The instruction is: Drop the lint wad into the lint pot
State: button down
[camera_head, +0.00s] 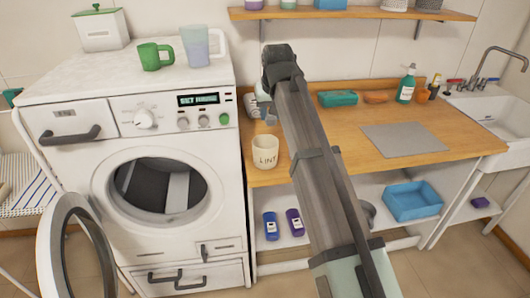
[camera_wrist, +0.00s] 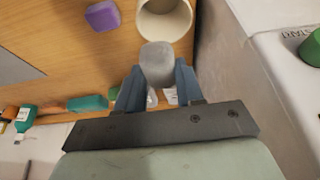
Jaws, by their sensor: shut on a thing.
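The lint pot (camera_head: 265,158) is a cream cup marked LINT, upright at the left end of the wooden counter, near the washing machine. In the wrist view the open mouth of the pot (camera_wrist: 166,30) shows at the top. My gripper (camera_wrist: 158,80) is shut on the grey, rounded lint wad (camera_wrist: 157,62), held between its blue fingers. The wad overlaps the near rim of the pot in that view; its height above the rim cannot be told. In the head view my arm hides the wad.
The washing machine (camera_head: 140,110) stands left of the counter, its door open, with a green mug (camera_head: 151,58) on top. A purple block (camera_wrist: 102,15) lies near the pot. A teal box (camera_head: 337,98) and green bottle (camera_head: 406,85) stand at the back. A grey mat (camera_head: 403,139) lies right.

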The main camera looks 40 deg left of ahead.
jog(key=shift+f, duration=1.8)
jog(key=c, duration=0.6)
grip_release()
jog(key=v, duration=1.4)
